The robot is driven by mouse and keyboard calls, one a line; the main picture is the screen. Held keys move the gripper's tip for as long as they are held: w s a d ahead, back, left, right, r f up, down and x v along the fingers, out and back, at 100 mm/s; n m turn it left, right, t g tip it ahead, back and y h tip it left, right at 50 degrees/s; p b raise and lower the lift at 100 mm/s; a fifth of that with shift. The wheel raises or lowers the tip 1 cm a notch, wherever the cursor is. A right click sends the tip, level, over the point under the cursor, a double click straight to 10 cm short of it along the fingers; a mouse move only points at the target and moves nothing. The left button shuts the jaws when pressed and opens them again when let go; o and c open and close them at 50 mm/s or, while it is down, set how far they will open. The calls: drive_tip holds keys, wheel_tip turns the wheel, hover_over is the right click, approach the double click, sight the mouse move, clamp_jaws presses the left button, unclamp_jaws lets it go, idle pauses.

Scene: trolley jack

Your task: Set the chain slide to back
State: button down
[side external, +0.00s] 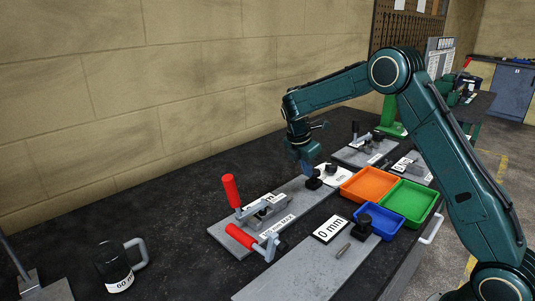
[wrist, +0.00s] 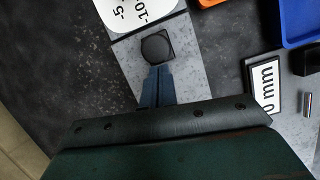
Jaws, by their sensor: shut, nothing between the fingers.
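No part carries a readable "chain slide" label, so I cannot tell which one it is. My gripper (side external: 307,166) points down over the far end of a grey plate (side external: 222,235) with red-handled clamps. Its blue fingers are closed together with nothing between them. A small black block with a rounded top (side external: 313,184) sits at that plate end, just below the fingertips. In the wrist view the black block (wrist: 156,46) lies just ahead of the closed fingertips (wrist: 158,72); whether they touch it is unclear. A white scale disc marked -5 and -10 (wrist: 127,10) lies beyond.
Orange (side external: 366,186), green (side external: 408,202) and blue (side external: 380,222) trays lie to the right.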

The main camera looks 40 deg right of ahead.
idle(0.4)
drive_tip(key=a, duration=0.3)
drive_tip(key=shift+w+a+r, duration=0.25)
drive_tip(key=shift+w, duration=0.05)
drive_tip(key=v, duration=1)
drive_tip(key=shift+a, duration=0.25)
drive_tip(key=shift+r, duration=0.1)
